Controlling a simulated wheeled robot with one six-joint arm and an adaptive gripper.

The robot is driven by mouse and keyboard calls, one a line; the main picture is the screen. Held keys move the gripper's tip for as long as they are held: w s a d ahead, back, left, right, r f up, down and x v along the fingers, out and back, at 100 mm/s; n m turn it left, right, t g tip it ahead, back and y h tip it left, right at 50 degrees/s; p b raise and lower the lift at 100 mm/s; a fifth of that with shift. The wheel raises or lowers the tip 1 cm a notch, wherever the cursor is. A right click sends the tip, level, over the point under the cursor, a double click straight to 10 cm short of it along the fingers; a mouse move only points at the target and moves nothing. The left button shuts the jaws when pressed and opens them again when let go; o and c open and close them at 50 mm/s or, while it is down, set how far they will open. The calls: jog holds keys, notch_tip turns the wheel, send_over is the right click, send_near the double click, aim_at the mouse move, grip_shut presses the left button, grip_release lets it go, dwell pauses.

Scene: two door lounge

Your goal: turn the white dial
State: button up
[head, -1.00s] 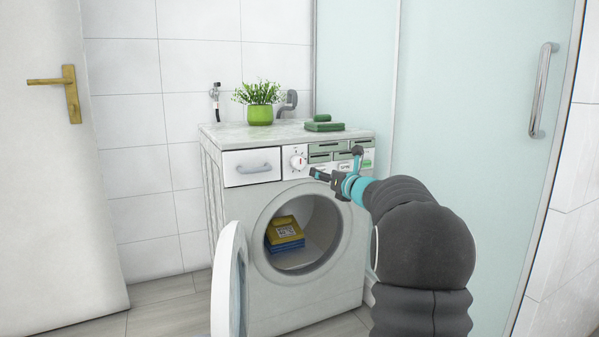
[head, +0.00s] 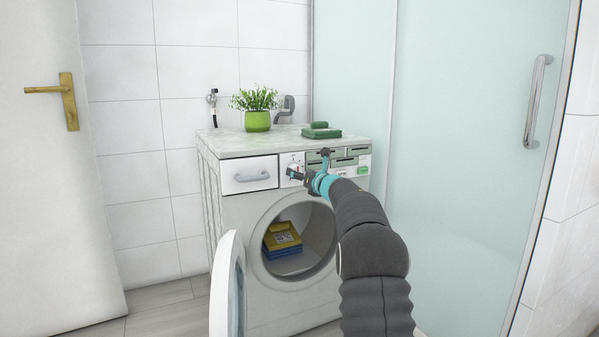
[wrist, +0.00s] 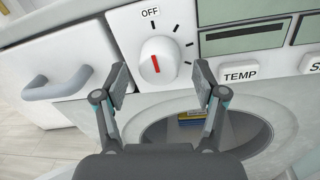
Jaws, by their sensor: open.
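The white dial (wrist: 158,60) is on the front panel of the washing machine (head: 230,222). It is a round knob with a red pointer line, seen in the wrist view just beyond and between the fingertips. The pointer lies close to the upright line toward the OFF label (wrist: 150,12). Black tick marks run around its upper right. My gripper (wrist: 161,82) is open and empty, with a finger on either side below the dial, apparently not touching it. In the head view, my gripper (head: 299,176) covers much of the dial.
The machine's round door (head: 228,285) hangs open at the left. Yellow and blue boxes (head: 282,240) lie in the drum. A drawer handle (wrist: 58,84) is left of the dial, and TEMP button (wrist: 239,73) right. A potted plant (head: 257,121) and green soap (head: 320,132) stand on top.

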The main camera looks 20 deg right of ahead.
jog(key=shift+w, duration=0.35)
jog(key=c, duration=1.2)
jog(key=shift+o, duration=0.2)
jog(key=shift+m, duration=0.3)
jog(key=shift+a+m+t+h+p, duration=0.15)
jog(key=shift+m+p, duration=0.5)
jog(key=shift+m, duration=1.95)
jog(key=shift+d+m+t+h+p, duration=0.1)
jog(key=shift+m+t+h+p, duration=0.35)
jog(key=shift+m, duration=2.15)
jog(key=shift+a+m+p, duration=0.1)
jog(key=shift+m+p, duration=0.7)
jog(key=shift+m, duration=2.1)
